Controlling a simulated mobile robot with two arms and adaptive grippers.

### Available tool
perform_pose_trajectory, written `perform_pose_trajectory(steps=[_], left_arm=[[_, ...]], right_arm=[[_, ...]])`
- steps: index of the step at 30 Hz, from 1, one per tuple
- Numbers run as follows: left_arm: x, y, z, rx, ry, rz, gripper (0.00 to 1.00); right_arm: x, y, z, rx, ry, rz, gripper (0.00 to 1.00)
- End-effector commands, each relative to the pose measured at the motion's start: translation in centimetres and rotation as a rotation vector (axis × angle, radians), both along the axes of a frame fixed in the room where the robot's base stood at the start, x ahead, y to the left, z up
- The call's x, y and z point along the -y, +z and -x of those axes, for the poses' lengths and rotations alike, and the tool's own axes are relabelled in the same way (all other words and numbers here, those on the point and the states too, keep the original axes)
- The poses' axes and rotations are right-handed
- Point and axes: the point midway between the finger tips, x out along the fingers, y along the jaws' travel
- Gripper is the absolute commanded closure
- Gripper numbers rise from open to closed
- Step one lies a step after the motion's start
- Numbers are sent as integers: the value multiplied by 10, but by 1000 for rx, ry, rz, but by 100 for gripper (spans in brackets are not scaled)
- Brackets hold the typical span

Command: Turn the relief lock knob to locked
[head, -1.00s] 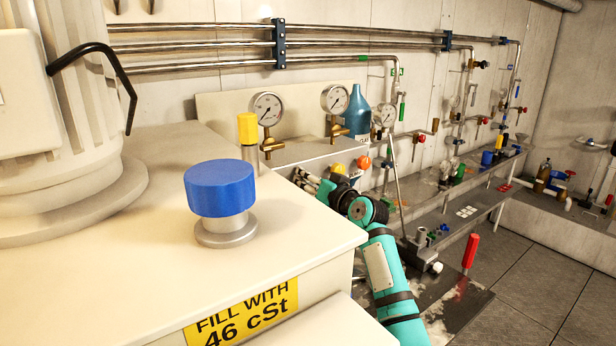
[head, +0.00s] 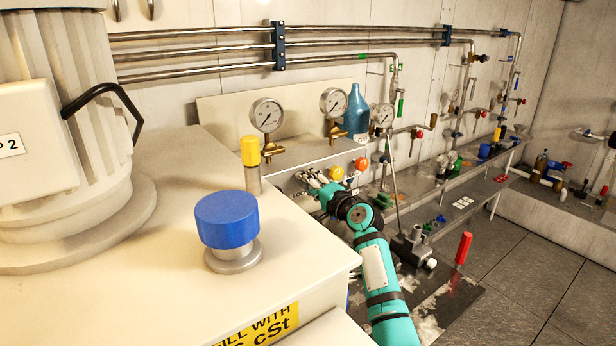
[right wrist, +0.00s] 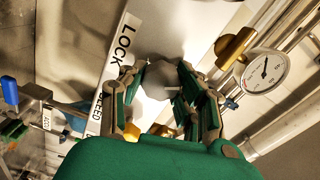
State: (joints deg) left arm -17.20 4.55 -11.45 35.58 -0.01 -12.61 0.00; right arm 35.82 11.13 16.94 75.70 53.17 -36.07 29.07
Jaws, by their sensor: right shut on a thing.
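The relief lock knob (right wrist: 160,76) is a small grey round piece in the right wrist view, beside a white label reading LOCK (right wrist: 124,42). My right gripper (right wrist: 162,92) is shut on it, one finger on each side. The knob's exact pointing is hard to read, because the fingers cover part of it. In the head view my right gripper (head: 308,182) reaches the front face of the gauge panel, and the knob is hidden there. My left gripper is not in view.
A white cabinet (head: 150,290) with a blue cap (head: 226,219) and a yellow-topped post (head: 250,152) stands at the left, close to my right arm. Gauges (head: 266,114) and a blue bottle (head: 356,112) are above the panel. A red-handled lever (head: 463,248) stands at the right.

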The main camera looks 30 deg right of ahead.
Motion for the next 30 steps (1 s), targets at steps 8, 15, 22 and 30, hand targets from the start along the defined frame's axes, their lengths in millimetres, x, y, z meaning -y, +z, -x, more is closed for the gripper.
perform_pose_trajectory(steps=[8, 15, 22, 30], left_arm=[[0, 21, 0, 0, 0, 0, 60], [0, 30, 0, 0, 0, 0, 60], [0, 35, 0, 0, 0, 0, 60], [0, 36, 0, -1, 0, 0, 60]], right_arm=[[0, 1, 0, -35, -1, -238, 100], [0, -1, 0, -55, -1, -386, 100], [1, -2, 0, -66, -2, -464, 100], [1, -3, 0, -70, -1, -491, 100]])
